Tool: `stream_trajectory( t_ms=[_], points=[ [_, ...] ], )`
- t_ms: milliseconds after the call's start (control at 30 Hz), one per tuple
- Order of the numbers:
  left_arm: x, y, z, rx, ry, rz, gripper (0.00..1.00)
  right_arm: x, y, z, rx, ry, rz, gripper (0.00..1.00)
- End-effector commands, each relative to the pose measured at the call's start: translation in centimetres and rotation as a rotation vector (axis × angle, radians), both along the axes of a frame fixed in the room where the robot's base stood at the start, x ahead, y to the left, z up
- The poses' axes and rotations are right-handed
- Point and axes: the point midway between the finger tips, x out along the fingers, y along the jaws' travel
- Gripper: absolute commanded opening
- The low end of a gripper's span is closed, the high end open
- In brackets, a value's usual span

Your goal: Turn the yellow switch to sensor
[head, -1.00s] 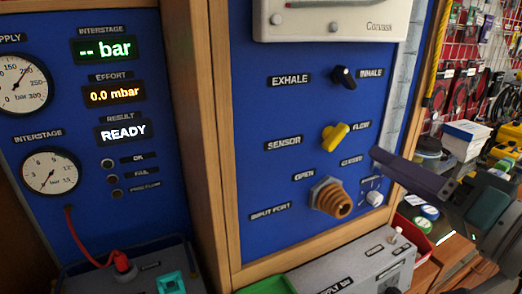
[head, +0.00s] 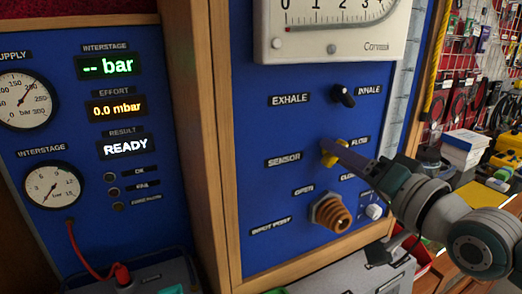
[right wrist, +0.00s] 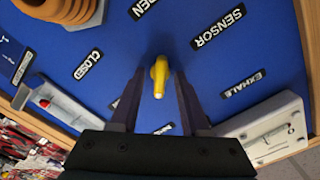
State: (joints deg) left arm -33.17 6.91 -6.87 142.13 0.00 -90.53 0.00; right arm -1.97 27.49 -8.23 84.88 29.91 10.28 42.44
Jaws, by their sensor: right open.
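The yellow switch (head: 329,158) sits on the blue panel between the SENSOR label (head: 284,160) and the FLOW label (head: 360,140). My right gripper (head: 336,152) is at the switch and covers part of it in the head view. In the right wrist view the yellow switch (right wrist: 159,77) stands between the two open fingers of my right gripper (right wrist: 158,85), with gaps on both sides. Which label the switch points to is hard to tell, as the gripper hides part of it. My left gripper is not in view.
The black EXHALE/INHALE switch (head: 344,96) is above the yellow one. The brown ribbed input port (head: 331,213) and a small white knob (head: 374,211) are below. A white gauge (head: 330,30) is at the top. The left panel display reads READY (head: 125,149).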

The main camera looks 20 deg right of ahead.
Motion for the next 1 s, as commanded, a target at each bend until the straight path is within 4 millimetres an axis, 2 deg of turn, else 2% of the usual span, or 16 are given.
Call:
stream_trajectory(
  t_ms=[67, 500, 1000],
  points=[
    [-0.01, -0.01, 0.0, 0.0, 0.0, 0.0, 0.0, -0.02, 0.01, -0.01, 0.0, 0.0, 0.0, 0.46],
    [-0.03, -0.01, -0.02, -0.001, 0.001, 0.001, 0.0, -0.04, 0.0, 0.01, 0.0, 0.0, 0.0, 0.0],
    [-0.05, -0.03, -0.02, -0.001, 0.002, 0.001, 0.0, -0.04, 0.0, 0.04, -0.007, -0.002, 0.0, 0.0]
  ],
)
